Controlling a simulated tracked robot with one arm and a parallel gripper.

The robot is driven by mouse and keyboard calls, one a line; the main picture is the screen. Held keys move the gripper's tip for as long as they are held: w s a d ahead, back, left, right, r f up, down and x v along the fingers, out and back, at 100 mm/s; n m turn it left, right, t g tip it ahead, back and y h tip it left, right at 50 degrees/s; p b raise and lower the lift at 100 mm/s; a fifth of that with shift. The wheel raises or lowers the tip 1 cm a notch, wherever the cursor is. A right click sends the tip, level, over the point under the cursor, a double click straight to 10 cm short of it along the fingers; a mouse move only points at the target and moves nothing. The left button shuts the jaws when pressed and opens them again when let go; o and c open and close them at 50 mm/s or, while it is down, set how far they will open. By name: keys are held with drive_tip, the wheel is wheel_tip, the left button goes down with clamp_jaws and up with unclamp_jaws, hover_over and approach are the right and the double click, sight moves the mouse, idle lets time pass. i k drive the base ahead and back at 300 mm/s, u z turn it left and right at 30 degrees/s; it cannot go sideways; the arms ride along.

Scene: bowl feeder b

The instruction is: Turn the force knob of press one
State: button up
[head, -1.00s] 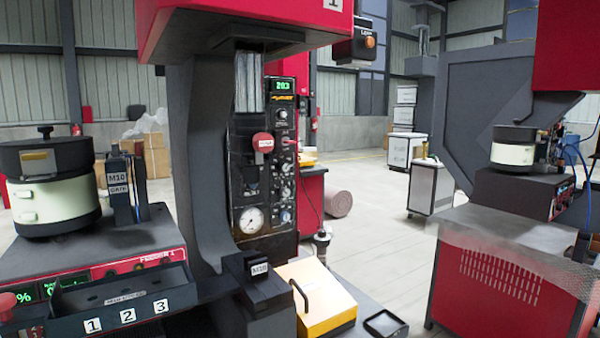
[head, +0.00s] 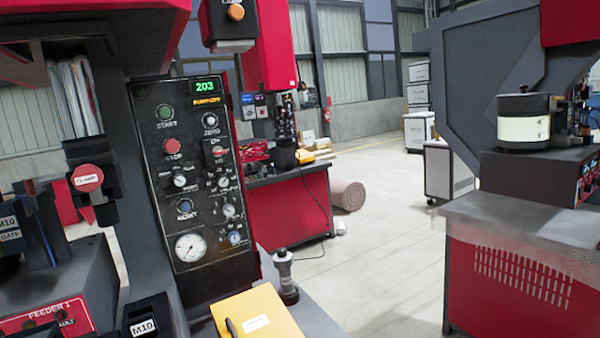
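The black control panel of the press (head: 160,258) faces me, slightly tilted in the picture, at centre left. It has a green display (head: 205,87) reading 203, a green START button (head: 165,112), a red STOP button (head: 172,146), a ZERO knob (head: 210,120) and a round gauge (head: 190,247). Several small knobs, among them a left one (head: 180,181) and a right one (head: 228,211), sit between. Their labels are too small to read, so I cannot tell which is the force knob. My gripper is not in view.
A labelled red disc (head: 88,178) on a dark block juts out left of the panel. A yellow box (head: 258,313) and a dark upright fitting (head: 285,275) stand below it. Feeder 1 (head: 50,318) is at lower left. Open floor (head: 385,240) lies to the right.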

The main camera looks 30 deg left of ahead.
sight(222, 181)
drive_tip(key=u, duration=0.2)
drive_tip(key=i, duration=1.1)
drive_tip(key=u, duration=0.7)
